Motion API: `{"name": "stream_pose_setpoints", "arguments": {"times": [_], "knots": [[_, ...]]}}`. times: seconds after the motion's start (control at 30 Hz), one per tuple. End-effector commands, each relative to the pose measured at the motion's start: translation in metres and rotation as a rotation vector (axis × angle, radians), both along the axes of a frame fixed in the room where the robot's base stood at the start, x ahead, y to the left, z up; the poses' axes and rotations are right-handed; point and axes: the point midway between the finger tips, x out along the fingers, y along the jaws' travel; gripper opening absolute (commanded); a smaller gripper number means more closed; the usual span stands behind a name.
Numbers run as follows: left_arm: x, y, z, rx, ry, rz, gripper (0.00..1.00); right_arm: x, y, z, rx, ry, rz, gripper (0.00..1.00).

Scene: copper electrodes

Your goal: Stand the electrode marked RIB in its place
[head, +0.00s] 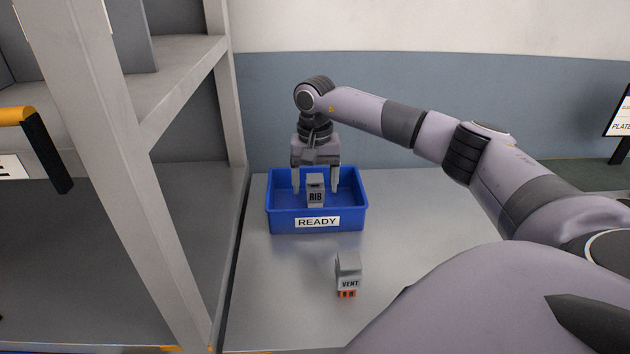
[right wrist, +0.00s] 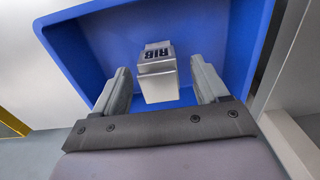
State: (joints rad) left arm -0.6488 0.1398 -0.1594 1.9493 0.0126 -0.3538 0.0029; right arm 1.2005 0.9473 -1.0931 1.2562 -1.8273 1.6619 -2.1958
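The electrode marked RIB (head: 315,190), a grey block with black letters, stands in the blue bin (head: 345,215) labelled READY. My right gripper (head: 315,187) points down into the bin with its fingers open, one on each side of the RIB electrode. In the right wrist view the RIB electrode (right wrist: 157,82) lies between the two fingers, with a gap visible on both sides. My left gripper is not in view.
An electrode marked VENT (head: 348,272), grey with an orange foot, stands on the grey table (head: 420,235) in front of the bin. A grey shelf frame (head: 150,190) rises at the left. A sign (head: 621,122) shows at the right edge. Table right of the bin is clear.

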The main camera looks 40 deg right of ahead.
Motion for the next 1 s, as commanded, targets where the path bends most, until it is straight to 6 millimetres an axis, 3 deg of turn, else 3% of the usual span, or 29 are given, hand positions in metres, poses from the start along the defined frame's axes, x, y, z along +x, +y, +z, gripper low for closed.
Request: {"name": "stream_pose_setpoints", "arguments": {"times": [0.27,0.7,1.0], "knots": [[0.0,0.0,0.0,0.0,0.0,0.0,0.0,-0.001,0.0,0.0,-0.002,0.004,0.0,0.73],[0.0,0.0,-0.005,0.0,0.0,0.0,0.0,0.0,0.0,0.062,0.0,-0.001,0.0,0.73],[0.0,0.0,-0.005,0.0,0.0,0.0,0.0,0.0,0.0,0.071,0.0,0.001,0.0,0.73]]}}
